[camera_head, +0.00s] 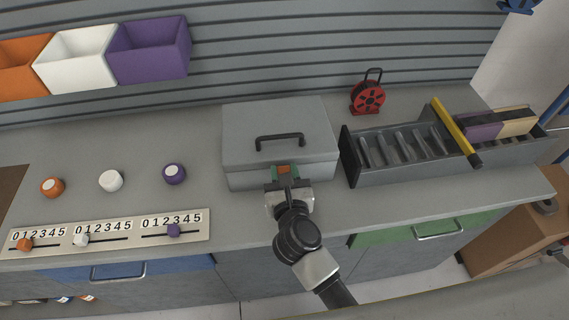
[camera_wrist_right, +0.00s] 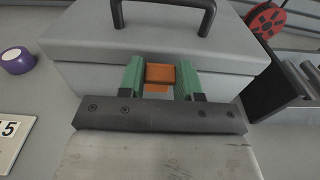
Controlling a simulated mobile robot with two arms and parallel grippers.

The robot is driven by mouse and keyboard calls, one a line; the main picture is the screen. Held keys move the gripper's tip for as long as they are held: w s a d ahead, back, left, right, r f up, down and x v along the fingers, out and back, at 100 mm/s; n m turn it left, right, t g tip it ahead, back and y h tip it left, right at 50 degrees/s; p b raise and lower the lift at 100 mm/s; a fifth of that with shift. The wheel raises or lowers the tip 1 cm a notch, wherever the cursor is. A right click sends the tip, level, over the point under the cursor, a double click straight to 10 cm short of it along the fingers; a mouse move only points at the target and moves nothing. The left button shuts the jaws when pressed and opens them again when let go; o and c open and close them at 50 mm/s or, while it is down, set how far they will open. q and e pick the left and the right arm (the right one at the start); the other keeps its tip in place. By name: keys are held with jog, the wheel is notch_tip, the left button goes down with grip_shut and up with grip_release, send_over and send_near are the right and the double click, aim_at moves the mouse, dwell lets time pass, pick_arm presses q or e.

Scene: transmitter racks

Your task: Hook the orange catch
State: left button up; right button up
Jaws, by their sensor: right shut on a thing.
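A grey case (camera_head: 240,142) with a black handle (camera_head: 280,142) stands on the workbench with its lid down. The orange catch (camera_head: 283,169) is on the middle of its front face. In the right wrist view the catch (camera_wrist_right: 160,75) sits between the green fingertips of my right gripper (camera_wrist_right: 161,80), and the case (camera_wrist_right: 90,50) fills the view behind it. My right gripper (camera_head: 283,175) is shut on the catch at the case front. The fingers and palm hide the catch's lower part, so I cannot tell whether it is hooked. My left gripper is not in view.
A black slotted rack (camera_head: 395,150) with a yellow bar (camera_head: 455,132) stands right of the case. A red cable reel (camera_head: 368,96) is behind. Orange, white and purple knobs and a slider panel (camera_head: 110,233) lie left. Coloured bins (camera_head: 150,48) hang on the wall.

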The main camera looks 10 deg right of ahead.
dwell(0.3)
jog(key=o, duration=0.9)
jog(key=shift+w, duration=0.1)
jog(key=shift+o, duration=0.2)
jog(key=s+r+b, duration=0.1)
jog(key=s+b, duration=0.1)
jog(key=s, duration=0.9)
jog(key=shift+b, duration=0.35)
jog(key=shift+w+r, duration=0.1)
jog(key=shift+r, duration=0.05)
